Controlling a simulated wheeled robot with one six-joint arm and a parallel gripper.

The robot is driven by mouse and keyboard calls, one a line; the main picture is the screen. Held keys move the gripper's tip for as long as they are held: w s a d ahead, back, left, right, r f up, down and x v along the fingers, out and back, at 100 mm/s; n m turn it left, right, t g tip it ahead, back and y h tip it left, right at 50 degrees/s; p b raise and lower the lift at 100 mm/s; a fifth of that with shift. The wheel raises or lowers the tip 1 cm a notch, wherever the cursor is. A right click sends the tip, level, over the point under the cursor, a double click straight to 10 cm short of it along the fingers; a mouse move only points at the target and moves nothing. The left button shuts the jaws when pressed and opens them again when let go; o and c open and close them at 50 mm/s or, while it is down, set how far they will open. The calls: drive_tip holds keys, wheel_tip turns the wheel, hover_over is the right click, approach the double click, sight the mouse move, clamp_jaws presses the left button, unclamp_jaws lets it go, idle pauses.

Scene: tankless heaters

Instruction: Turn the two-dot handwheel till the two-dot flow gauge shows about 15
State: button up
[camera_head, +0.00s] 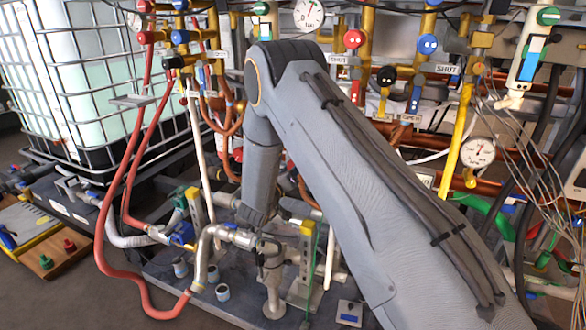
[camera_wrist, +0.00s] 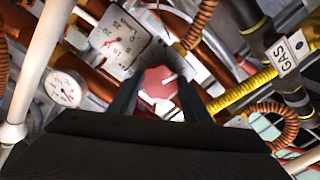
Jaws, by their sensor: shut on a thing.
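In the wrist view a red handwheel (camera_wrist: 159,82) sits between the two dark fingers of my gripper (camera_wrist: 160,86), which is shut on its rim. A square white gauge plate (camera_wrist: 121,42) with a dial and a reddish needle is just up and left of the wheel. The picture is too small to read the needle exactly. A smaller round gauge (camera_wrist: 66,88) is at the left. I cannot make out two-dot marks on the wheel or either gauge. In the head view I cannot make out the gripper or this wheel; my arm covers much of the middle.
Copper pipes, a yellow corrugated hose (camera_wrist: 245,92) and a pipe tagged GAS (camera_wrist: 291,53) crowd around the wheel. A white pipe (camera_wrist: 38,60) runs along the left. In the head view a caged tank (camera_head: 95,85) and red hoses (camera_head: 112,200) are at the left.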

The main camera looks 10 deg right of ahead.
drive_tip(key=o, duration=1.1)
drive_tip(key=shift+c, duration=0.2)
drive_tip(key=v, duration=0.8)
drive_tip(key=shift+w, duration=0.1)
